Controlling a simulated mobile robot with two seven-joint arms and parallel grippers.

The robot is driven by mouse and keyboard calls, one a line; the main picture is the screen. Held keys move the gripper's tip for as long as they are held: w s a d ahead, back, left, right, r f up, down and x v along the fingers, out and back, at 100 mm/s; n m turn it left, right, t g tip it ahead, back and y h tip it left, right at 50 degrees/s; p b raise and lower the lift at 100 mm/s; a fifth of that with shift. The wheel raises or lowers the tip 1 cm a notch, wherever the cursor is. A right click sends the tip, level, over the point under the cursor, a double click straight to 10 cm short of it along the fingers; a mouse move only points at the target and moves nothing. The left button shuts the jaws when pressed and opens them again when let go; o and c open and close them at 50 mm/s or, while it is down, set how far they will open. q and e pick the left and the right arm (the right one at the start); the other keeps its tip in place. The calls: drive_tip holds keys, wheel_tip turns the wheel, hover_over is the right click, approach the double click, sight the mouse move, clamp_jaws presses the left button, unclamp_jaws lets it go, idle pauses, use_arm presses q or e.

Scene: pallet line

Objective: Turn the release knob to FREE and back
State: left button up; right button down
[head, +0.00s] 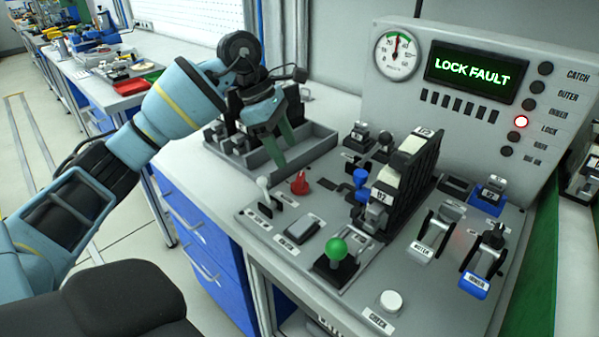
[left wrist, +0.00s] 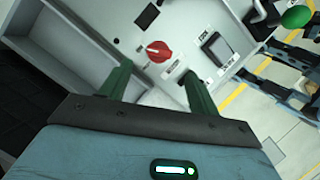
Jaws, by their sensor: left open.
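The release knob appears to be the red knob (head: 300,183) on the grey panel, behind the green-balled lever. The red knob also shows in the left wrist view (left wrist: 158,52), beyond the fingertips and roughly between their lines. Its label is too small to read. My left gripper (head: 281,152) is open and empty, with green fingers pointing down, above and behind the knob near the grey tray. It touches nothing that I can see. In the left wrist view the two fingers (left wrist: 158,88) are well apart. My right gripper is in neither view.
The display (head: 472,75) reads LOCK FAULT, and a red lamp (head: 521,121) is lit beside LOCK. A white-tipped toggle (head: 263,187), the green-balled lever (head: 336,249) and a blue-handled valve (head: 361,180) stand around the knob. A divided grey tray (head: 310,150) lies behind.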

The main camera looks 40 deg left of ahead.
sight(299, 177)
use_arm(q)
drive_tip(key=x, duration=0.7)
drive_tip(key=shift+w+f, duration=0.1)
drive_tip(key=shift+f, duration=0.15)
drive_tip(key=shift+c, duration=0.3)
drive_tip(key=c, duration=0.9)
drive_tip(key=shift+d+r+n+t+y+p, duration=0.15)
drive_tip(key=shift+n+t+y+p, duration=0.25)
drive_tip(key=shift+n+p, duration=0.6)
drive_tip(key=n+t+y+p, duration=0.1)
drive_tip(key=n+p, duration=0.1)
drive_tip(key=n, duration=0.2)
drive_tip(key=shift+d+n, duration=0.1)
drive_tip(key=shift+n, duration=0.3)
drive_tip(key=n+y+p, duration=0.1)
drive_tip(key=n, duration=0.1)
drive_tip(key=n+y+p, duration=0.1)
drive_tip(key=n, duration=0.1)
drive_tip(key=shift+d+n+t, duration=0.1)
drive_tip(key=shift+n+t, duration=0.3)
drive_tip(key=shift+n, duration=0.3)
